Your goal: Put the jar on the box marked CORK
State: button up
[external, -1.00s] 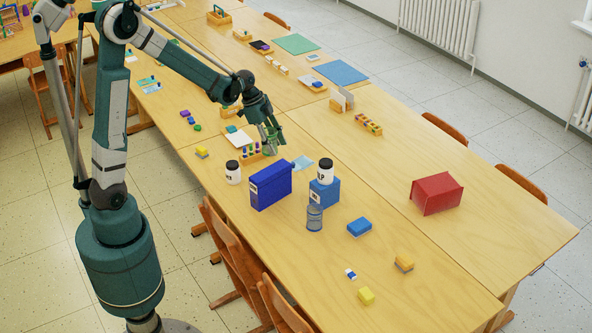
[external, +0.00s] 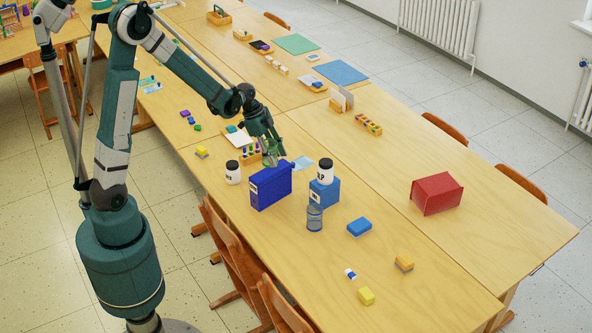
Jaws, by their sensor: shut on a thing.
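My gripper (external: 271,160) is shut on a small, pale greenish, see-through thing that may be the jar. The fingers partly hide it. The gripper points down at the back edge of the dark blue box (external: 266,192), and I cannot tell its height over it. Two white jars with black lids show: one jar (external: 233,175) stands left of the dark blue box, the other jar (external: 326,174) on a lighter blue box (external: 327,194). Both boxes have small labels, too small to read, so I cannot tell which says CORK.
A blue mesh cup (external: 314,219) stands before the lighter box. A blue block (external: 359,227) lies right of it, and a red box (external: 436,193) farther right. A rack with colored pieces (external: 250,156) is behind the gripper.

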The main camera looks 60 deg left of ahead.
jog(key=shift+f, duration=1.85)
jog(key=shift+f+b, duration=0.2)
jog(key=shift+b, duration=0.15)
jog(key=o, duration=0.9)
jog(key=shift+r, duration=0.15)
jog(key=shift+p+v, duration=0.7)
jog(key=shift+v, duration=5.35)
jog(key=shift+d+r, duration=0.1)
